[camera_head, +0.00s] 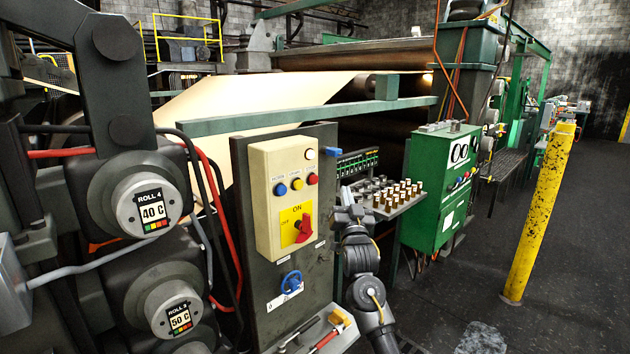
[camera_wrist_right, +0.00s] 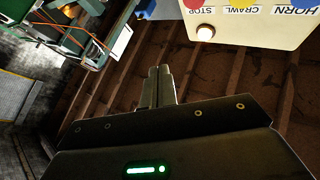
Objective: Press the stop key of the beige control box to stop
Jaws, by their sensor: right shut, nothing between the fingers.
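The beige control box (camera_head: 263,205) is mounted on a dark upright panel. On its front are a blue button (camera_head: 281,189), a yellow button (camera_head: 297,184) and the red stop key (camera_head: 312,179). A white button or lamp (camera_head: 309,154) sits above them. My right gripper (camera_head: 346,190) is shut and empty, to the right of the box and apart from it. In the right wrist view its closed fingers (camera_wrist_right: 158,86) point toward the upper part of the picture. There the box (camera_wrist_right: 250,28) appears upside down, with the red stop key (camera_wrist_right: 193,3) cut by the top edge. My left gripper is out of view.
A shelf of small capped pieces (camera_head: 392,199) stands behind my right gripper. A green cabinet (camera_head: 436,190) and a yellow post (camera_head: 538,215) stand farther right.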

